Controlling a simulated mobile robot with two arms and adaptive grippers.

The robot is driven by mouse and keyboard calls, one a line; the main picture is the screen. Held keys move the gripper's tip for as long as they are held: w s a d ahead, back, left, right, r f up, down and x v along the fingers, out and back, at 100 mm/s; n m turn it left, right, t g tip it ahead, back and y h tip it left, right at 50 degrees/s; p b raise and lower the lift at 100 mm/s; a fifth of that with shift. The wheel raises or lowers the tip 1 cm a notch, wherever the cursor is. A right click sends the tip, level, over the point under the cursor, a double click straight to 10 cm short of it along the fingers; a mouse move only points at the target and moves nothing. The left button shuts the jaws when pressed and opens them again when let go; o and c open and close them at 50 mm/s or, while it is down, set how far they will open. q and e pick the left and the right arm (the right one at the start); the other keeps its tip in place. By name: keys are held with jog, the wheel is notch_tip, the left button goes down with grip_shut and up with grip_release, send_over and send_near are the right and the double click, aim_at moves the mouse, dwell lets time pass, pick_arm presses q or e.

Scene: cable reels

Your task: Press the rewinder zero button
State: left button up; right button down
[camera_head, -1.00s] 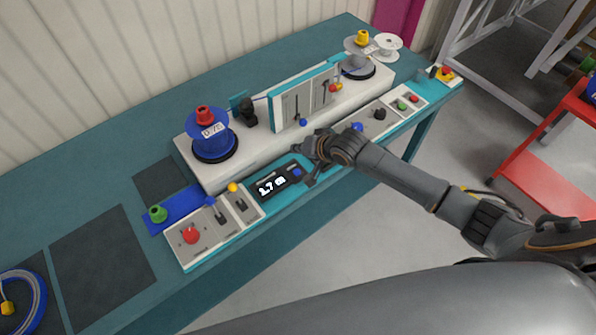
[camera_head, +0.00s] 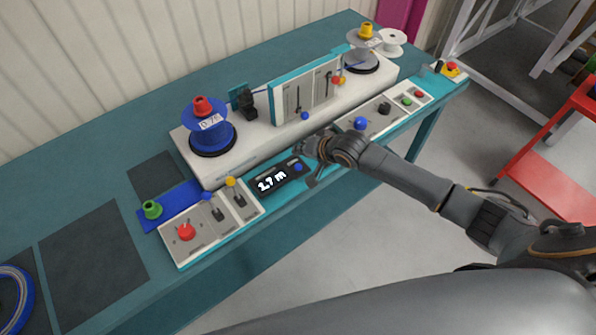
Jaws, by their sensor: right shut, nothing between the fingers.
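The rewinder stands on the teal bench. Its dark display (camera_head: 272,181) reads 1.9 m. A small blue button (camera_head: 298,167) sits at the right end of the display unit. My right gripper (camera_head: 311,165) is shut and empty, with its fingers just right of the blue button. I cannot tell whether the fingers touch the button. My left gripper is not in view.
A blue reel (camera_head: 206,125) stands on the white rewinder body, with a grey reel (camera_head: 362,55) at its far end. A red knob (camera_head: 186,231) and several levers sit on the front left panel. A red cart (camera_head: 560,140) stands at the right.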

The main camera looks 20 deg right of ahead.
aim_at(300, 168)
notch_tip(300, 168, down, 4)
jog(key=shift+w+r+b, duration=0.1)
jog(key=shift+b, duration=0.95)
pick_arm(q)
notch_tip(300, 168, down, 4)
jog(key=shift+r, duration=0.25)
pick_arm(e)
jog(key=shift+f, duration=0.35)
jog(key=shift+f, duration=0.1)
jog(key=shift+f, duration=0.35)
pick_arm(q)
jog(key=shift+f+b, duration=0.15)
jog(key=shift+b, duration=0.2)
pick_arm(e)
jog(key=shift+f, duration=0.45)
pick_arm(q)
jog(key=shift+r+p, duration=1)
jog(key=shift+p, duration=0.05)
pick_arm(e)
jog(key=shift+r, duration=0.85)
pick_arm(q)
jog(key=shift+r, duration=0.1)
pick_arm(e)
jog(key=shift+r, duration=0.1)
